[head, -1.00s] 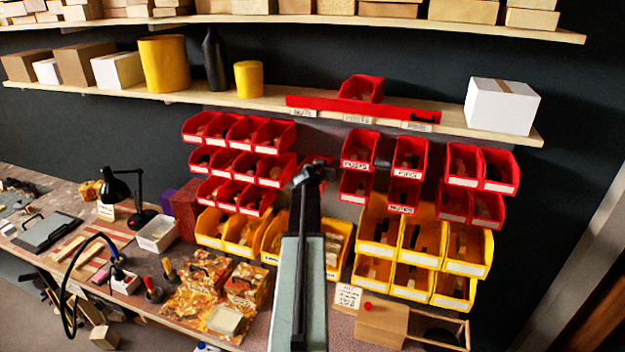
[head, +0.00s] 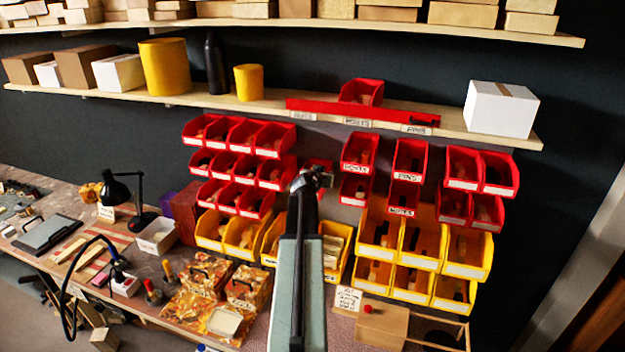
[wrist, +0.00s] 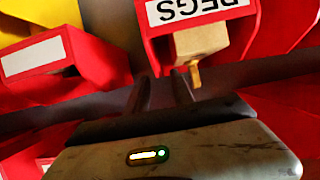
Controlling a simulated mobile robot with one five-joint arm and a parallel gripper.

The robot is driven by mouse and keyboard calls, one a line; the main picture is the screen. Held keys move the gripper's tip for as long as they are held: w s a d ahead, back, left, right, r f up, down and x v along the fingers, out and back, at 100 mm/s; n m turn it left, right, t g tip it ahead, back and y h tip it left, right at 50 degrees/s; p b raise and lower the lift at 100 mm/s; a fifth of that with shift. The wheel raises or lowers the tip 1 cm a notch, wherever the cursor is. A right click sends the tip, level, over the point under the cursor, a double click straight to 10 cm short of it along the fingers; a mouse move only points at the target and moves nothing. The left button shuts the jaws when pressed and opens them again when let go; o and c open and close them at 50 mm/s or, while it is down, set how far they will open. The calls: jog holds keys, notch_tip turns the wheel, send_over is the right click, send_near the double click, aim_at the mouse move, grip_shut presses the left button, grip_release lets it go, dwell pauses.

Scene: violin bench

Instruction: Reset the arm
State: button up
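My gripper (head: 318,180) is at the end of my raised arm, in front of the wall of bins in the head view. In the wrist view its two dark fingers (wrist: 162,92) stand apart, with a dark gap and nothing visible between them. A red bin (wrist: 155,35) with an upside-down PEGS label is just beyond the fingertips. A pale wooden piece (wrist: 200,42) shows at that bin, near the right finger but not seen to be gripped.
Red bins (head: 240,132) and yellow bins (head: 380,235) hang behind and on both sides of my arm. A shelf (head: 230,98) with a white box (head: 500,108) runs above. The cluttered bench (head: 60,190) has a black lamp (head: 118,187) and patterned boxes at left.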

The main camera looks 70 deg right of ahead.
jog(key=p+v, duration=0.1)
jog(key=v, duration=0.4)
